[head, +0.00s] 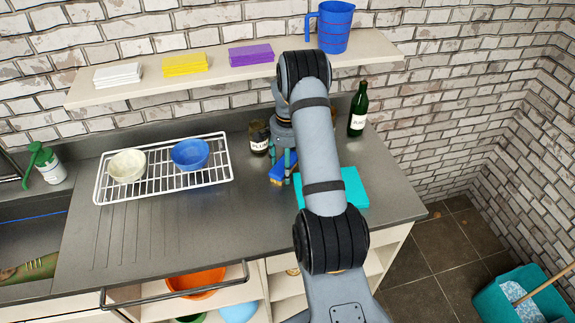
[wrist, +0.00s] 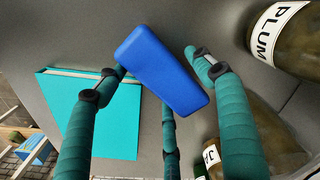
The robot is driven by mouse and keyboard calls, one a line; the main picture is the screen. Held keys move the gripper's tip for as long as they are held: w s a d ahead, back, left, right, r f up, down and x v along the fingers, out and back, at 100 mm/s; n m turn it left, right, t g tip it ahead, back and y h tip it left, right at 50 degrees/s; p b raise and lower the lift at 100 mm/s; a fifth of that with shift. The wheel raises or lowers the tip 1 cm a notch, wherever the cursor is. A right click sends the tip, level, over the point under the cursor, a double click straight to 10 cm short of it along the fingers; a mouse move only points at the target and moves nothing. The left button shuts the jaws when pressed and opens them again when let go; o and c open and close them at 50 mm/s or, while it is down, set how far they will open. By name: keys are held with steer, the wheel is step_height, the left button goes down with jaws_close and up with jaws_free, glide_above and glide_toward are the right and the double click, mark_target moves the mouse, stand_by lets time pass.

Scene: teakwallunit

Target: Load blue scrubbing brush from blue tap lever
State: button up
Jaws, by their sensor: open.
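The blue scrubbing brush (head: 277,173) lies on the grey worktop beside my gripper (head: 285,164), partly hidden by its fingers. In the wrist view the smooth blue back of the brush (wrist: 160,68) shows slantwise between the teal fingers of my gripper (wrist: 158,73). The fingers are spread, one at each side of the brush with another below it; I cannot tell whether they touch it. A thin blue strip (head: 35,217) shows over the sink at the left; I cannot tell whether it is the tap lever.
A PLUM jar (head: 259,137) stands close by the gripper, with another jar (wrist: 260,140) near it. A teal book-like block (head: 349,188) lies to the right. A green bottle (head: 358,110) stands behind. A wire rack (head: 218,171) holds two bowls. The front worktop is clear.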

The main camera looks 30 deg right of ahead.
step_height(320, 180, up, 8)
steer(key=shift+f+b, duration=0.1)
steer(key=shift+b, duration=0.55)
steer(key=c, duration=0.4)
